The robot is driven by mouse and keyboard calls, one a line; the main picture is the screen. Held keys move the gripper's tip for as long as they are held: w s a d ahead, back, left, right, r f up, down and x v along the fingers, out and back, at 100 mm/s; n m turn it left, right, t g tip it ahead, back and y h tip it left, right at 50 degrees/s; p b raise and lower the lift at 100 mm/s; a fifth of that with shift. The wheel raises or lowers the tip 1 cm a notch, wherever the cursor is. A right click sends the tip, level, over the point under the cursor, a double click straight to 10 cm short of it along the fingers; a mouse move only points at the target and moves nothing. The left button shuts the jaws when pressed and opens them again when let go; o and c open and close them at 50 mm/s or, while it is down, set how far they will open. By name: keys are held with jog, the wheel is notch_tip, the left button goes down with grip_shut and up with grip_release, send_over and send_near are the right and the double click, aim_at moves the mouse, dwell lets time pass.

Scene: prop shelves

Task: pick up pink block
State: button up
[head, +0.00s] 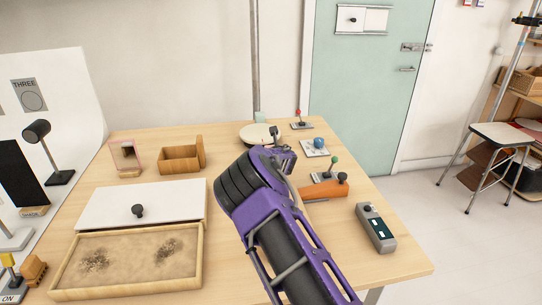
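A small pink-edged, box-like object (125,157) stands at the far left of the wooden table (225,215). It is the only clearly pink thing on the table, and its front looks open or see-through. I cannot tell whether it is the pink block. My purple arm reaches in from the bottom, with my gripper (279,148) near the table's far middle, well to the right of the pink object. The fingers are small and partly hidden by the wrist, so their opening is unclear.
An open wooden box (181,158) stands right of the pink object. In front are a white lidded panel (165,203) and a sand tray (125,264). A round pale disc (253,135), an orange object (320,190), joysticks and a grey device (376,228) surround my arm.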

grip_shut()
dwell(0.4)
